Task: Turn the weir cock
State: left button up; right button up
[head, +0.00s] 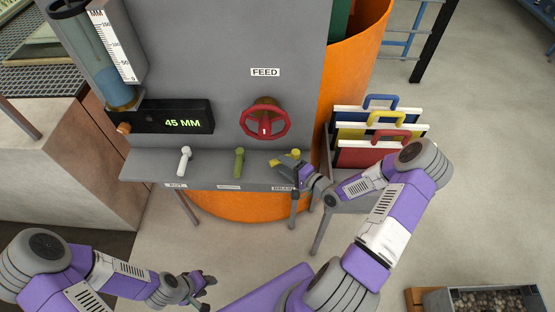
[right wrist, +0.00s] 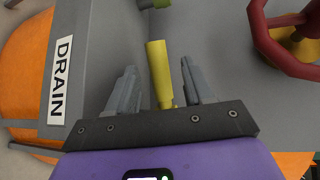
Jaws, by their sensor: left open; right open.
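Three small cock levers stand along the grey shelf: a white one (head: 184,161), a green one (head: 239,162) and a yellow one (head: 295,153). The small labels below the white and green levers are too small to read, so I cannot tell which is the weir cock. In the right wrist view, the yellow lever (right wrist: 158,72) is beside a DRAIN label (right wrist: 61,80). My right gripper (head: 287,163) is open at the yellow lever, which stands between its fingers (right wrist: 158,88), apart from both. My left gripper (head: 207,284) is open and empty, low in front of the shelf.
A red handwheel (head: 265,121) under a FEED label is just above the right part of the shelf (head: 215,176). A black display (head: 172,117) reads 45 MM beside a gauge tube. A rack of coloured panels (head: 375,133) stands to the right. A crate of stones (head: 485,300) is lower right.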

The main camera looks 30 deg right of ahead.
jog(key=x, duration=0.4)
jog(key=shift+d+f, duration=0.1)
jog(key=shift+f, duration=0.05)
jog(key=shift+c, duration=0.3)
grip_shut()
